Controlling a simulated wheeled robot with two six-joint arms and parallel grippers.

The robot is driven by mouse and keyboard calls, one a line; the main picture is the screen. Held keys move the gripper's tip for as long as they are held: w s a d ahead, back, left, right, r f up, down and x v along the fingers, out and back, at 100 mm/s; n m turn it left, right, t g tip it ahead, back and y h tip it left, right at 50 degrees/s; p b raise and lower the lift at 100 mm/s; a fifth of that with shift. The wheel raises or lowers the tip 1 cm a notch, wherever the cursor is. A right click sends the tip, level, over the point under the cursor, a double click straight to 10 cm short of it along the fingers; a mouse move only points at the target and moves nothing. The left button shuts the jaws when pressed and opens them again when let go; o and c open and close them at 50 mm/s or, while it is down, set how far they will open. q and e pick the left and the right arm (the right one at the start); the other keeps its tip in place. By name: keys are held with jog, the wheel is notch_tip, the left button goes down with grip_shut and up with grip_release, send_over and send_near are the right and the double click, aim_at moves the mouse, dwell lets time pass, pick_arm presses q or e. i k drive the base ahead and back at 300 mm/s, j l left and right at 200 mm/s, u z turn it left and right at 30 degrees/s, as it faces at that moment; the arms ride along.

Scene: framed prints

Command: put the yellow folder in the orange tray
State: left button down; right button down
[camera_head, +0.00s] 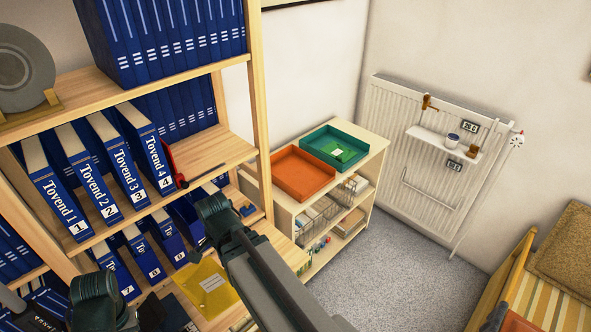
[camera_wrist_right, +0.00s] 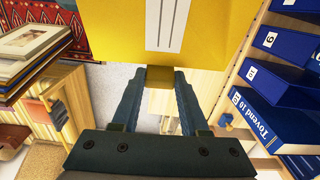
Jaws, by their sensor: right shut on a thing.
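The yellow folder (camera_head: 208,287) hangs in front of the shelf's lower part in the head view, its white label showing. In the right wrist view the folder (camera_wrist_right: 215,25) fills the top, and my right gripper (camera_wrist_right: 160,76) is shut on its near edge. In the head view my right arm hides the gripper's fingers. The orange tray (camera_head: 302,173) stands on top of a low wooden cabinet, up and to the right of the folder, and looks empty. The folder is apart from it. My left arm shows at the lower left, but its gripper is out of view.
Blue binders (camera_head: 130,170) fill the wooden shelf at left. A white radiator (camera_head: 400,150) is behind. Grey floor (camera_head: 400,265) is open right of the cabinet.

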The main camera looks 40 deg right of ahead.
aim_at(305, 181)
jog(key=l+u, duration=0.15)
jog(key=l, duration=0.6)
jog(key=l+u, duration=0.15)
jog(key=l, duration=0.55)
jog(key=l+u, duration=0.15)
jog(key=l, duration=0.6)
jog(key=k+l+u, duration=0.15)
jog(key=l, duration=0.55)
jog(key=i+j, duration=0.1)
jog(key=i, duration=0.05)
